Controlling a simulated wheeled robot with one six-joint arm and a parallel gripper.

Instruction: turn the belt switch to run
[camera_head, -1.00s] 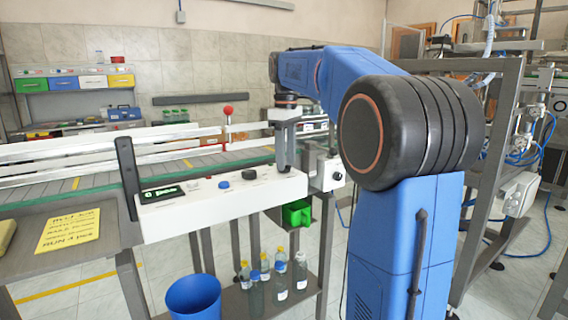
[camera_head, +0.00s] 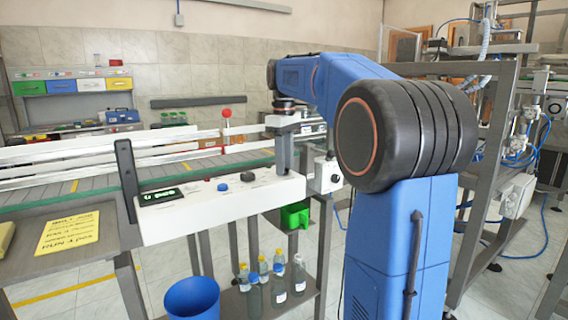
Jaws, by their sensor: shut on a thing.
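The white control panel (camera_head: 212,212) runs along the front of the conveyor. It carries a green-lit display (camera_head: 161,195), a blue button (camera_head: 221,187) and a black knob (camera_head: 247,177). My gripper (camera_head: 284,170) points straight down at the panel's right end. Its fingers are shut on a small control there, apparently the belt switch. The fingers hide that control, so I cannot see which way it points.
The conveyor belt (camera_head: 60,193) with its rails lies behind the panel. A dark upright post (camera_head: 128,180) stands at the panel's left end. A grey box with a knob (camera_head: 327,172) is close right of my gripper. Bottles and a blue bin (camera_head: 192,298) are below.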

